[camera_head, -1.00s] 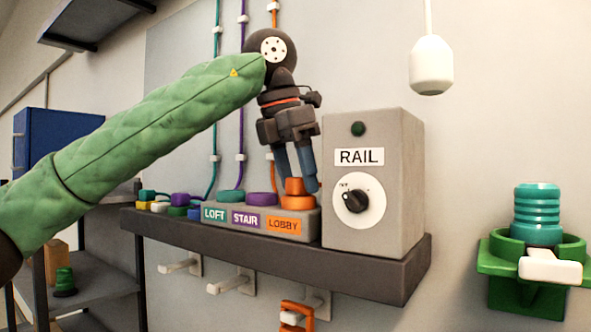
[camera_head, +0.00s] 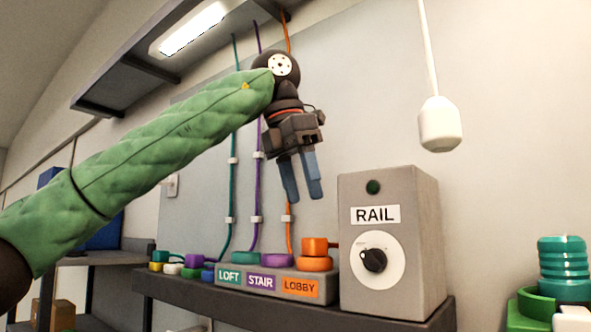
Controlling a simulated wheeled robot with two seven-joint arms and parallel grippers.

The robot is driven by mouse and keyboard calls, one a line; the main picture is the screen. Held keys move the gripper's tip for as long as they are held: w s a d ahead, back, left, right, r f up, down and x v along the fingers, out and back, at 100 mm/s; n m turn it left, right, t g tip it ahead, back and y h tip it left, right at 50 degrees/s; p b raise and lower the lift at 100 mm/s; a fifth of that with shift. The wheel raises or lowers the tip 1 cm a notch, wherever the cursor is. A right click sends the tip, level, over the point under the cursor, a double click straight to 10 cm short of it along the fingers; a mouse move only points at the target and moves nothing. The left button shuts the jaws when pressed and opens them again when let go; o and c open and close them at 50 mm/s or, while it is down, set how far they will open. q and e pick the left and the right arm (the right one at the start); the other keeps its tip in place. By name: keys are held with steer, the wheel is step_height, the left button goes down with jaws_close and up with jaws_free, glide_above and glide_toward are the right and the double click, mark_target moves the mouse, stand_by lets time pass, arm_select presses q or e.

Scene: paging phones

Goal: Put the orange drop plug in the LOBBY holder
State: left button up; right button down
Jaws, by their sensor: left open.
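The orange drop plug (camera_head: 314,247) sits upright on the orange ring of the LOBBY holder (camera_head: 301,288), at the right end of the labelled block on the shelf. Whether it is fully seated cannot be told. An orange cord shows beside it. My left gripper (camera_head: 303,195) is open and empty, well above the plug, fingers pointing down. The LOFT holder (camera_head: 229,276) and STAIR holder (camera_head: 261,282) are to the left, with teal and purple tops. My right gripper is not in view.
The grey RAIL box (camera_head: 393,285) with a black knob stands right of the LOBBY holder. A white pendant (camera_head: 440,125) hangs at upper right. A teal jar (camera_head: 564,265) sits in a green bracket (camera_head: 530,308) at right. Small coloured blocks lie left of the holders.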

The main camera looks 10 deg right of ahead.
arm_select(q)
steer(key=shift+b+v, duration=0.3)
steer(key=shift+v, duration=1.8)
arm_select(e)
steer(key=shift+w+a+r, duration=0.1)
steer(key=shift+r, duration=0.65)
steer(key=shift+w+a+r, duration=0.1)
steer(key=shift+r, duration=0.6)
